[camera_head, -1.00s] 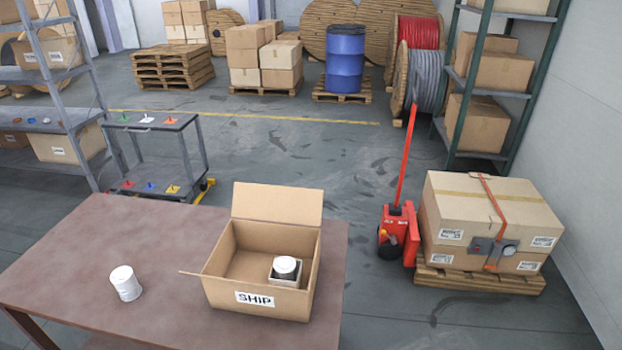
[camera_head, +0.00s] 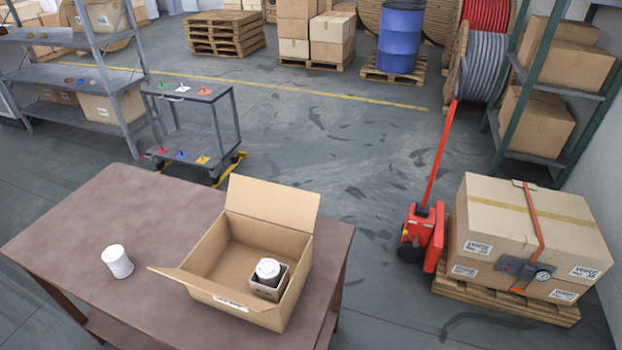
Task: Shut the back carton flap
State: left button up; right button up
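The open carton (camera_head: 203,284) stands on the brown table. Its back flap (camera_head: 273,202) stands up from the far edge, leaning slightly back. A side flap (camera_head: 183,278) sticks outward at the left. Inside the carton, near its front right corner, is a small box (camera_head: 268,289) with a white-lidded jar (camera_head: 268,270) in it. A white can (camera_head: 117,261) stands on the table left of the carton. Neither of my grippers is in the head view.
The brown table (camera_head: 120,215) has free room left of and behind the carton. A grey cart (camera_head: 195,140) stands behind the table. A red pallet jack (camera_head: 424,230) and a pallet of strapped boxes (camera_head: 520,240) stand to the right.

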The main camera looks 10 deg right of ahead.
aim_at(294, 208)
jog(key=i+l, duration=0.1)
jog(key=l, duration=0.3)
jog(key=k+j+u, duration=0.1)
jog(key=k, duration=1.05)
jog(key=u, duration=1.6)
jog(key=l+u, duration=0.3)
jog(key=u, duration=0.15)
jog(key=l+u, duration=0.3)
jog(key=u, duration=0.15)
jog(key=k+l, duration=0.1)
jog(key=l, duration=0.45)
jog(key=k+l, duration=0.1)
jog(key=l, duration=0.4)
jog(key=k+l, duration=0.1)
jog(key=l, duration=0.45)
jog(key=k+l, duration=0.1)
jog(key=l, duration=1)
jog(key=k+l, duration=0.15)
jog(key=l, duration=0.35)
